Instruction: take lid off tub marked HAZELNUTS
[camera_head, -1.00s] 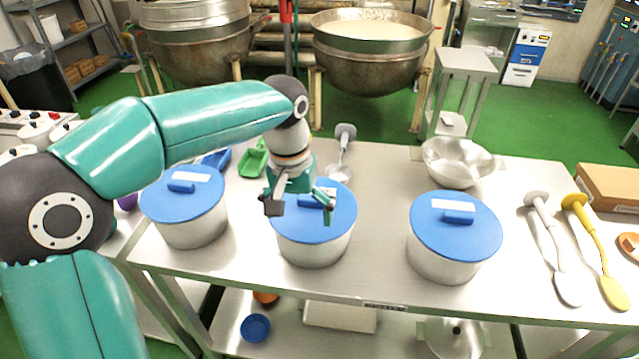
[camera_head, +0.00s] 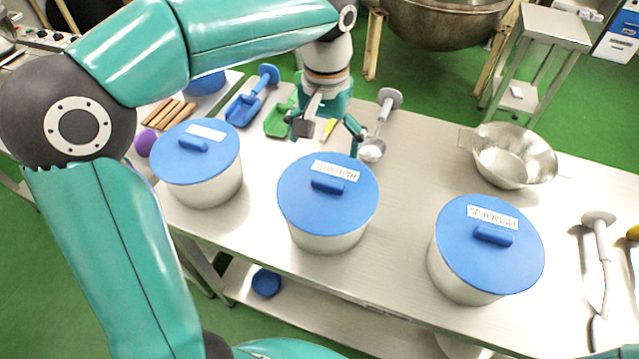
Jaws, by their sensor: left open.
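Three metal tubs with blue lids stand on a steel table. The middle tub (camera_head: 327,239) has its lid (camera_head: 300,208) on; its small upside-down label (camera_head: 336,170) seems to read HAZELNUTS, but is hard to read. The lid has a raised blue handle (camera_head: 327,186). The right tub (camera_head: 458,277) has a longer label, and the left tub (camera_head: 210,190) has a label too small to read. My left gripper (camera_head: 330,133) is open and empty, above the table and just beyond the middle lid in the picture, apart from its handle. My right gripper is not in view.
A steel bowl (camera_head: 513,157) stands at the back right. Long utensils (camera_head: 602,255) lie at the right. Bare table lies between the middle and right tubs.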

